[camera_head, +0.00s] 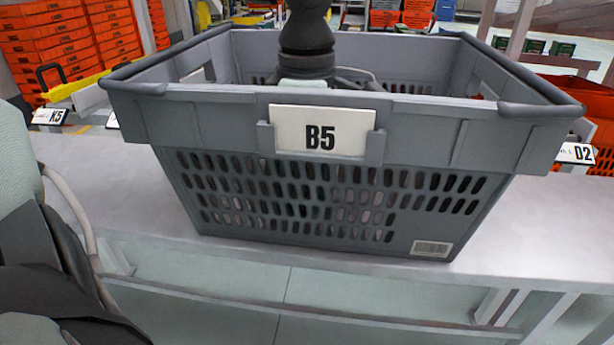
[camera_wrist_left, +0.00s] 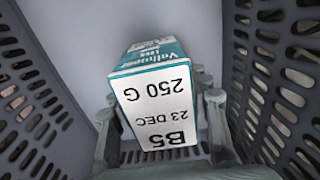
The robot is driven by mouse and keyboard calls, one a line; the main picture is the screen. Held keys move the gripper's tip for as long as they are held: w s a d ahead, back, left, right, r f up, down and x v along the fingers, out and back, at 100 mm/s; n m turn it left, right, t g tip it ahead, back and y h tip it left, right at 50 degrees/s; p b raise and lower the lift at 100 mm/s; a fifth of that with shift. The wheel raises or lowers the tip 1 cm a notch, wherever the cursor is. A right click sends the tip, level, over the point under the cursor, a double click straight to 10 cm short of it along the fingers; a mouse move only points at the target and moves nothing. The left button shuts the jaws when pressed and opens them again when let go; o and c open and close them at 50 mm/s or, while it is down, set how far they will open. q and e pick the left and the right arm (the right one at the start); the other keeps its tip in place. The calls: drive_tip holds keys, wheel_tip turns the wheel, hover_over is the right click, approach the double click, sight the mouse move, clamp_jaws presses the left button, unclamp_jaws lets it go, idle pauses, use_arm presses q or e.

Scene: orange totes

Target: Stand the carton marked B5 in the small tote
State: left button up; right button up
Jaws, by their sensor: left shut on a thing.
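The carton (camera_wrist_left: 155,88) is a white and teal box whose label reads B5, 23 DEC and 250 G, upside down in the left wrist view. My left gripper (camera_wrist_left: 160,112) is shut on it, with a finger on each side. The carton is inside the grey tote (camera_wrist_left: 285,95) with slotted walls; I cannot tell whether it touches the floor. In the head view the tote (camera_head: 480,130) carries a B5 card (camera_head: 320,131). My dark left wrist reaches down into it, and its front wall hides the fingers and carton. My right gripper is not in view.
The tote stands on a pale bench (camera_head: 540,235). Stacked orange totes (camera_head: 60,45) are behind at the left, more orange totes (camera_head: 590,100) at the right. Cards K5 (camera_head: 49,117) and D2 (camera_head: 577,153) show at either side. Slotted walls flank the gripper closely.

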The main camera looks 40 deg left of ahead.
use_arm(q)
drive_tip(key=o, duration=1.4)
drive_tip(key=shift+c, duration=0.2)
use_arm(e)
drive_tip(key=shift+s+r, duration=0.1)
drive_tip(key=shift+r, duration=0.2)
use_arm(q)
drive_tip(key=shift+r, duration=0.1)
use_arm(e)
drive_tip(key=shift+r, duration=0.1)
use_arm(q)
drive_tip(key=shift+w+r+p, duration=0.1)
drive_tip(key=shift+r+p, duration=0.25)
drive_tip(key=shift+r, duration=0.45)
wheel_tip(320, 180, up, 11)
drive_tip(key=shift+f+p, duration=0.2)
drive_tip(key=shift+p, duration=0.15)
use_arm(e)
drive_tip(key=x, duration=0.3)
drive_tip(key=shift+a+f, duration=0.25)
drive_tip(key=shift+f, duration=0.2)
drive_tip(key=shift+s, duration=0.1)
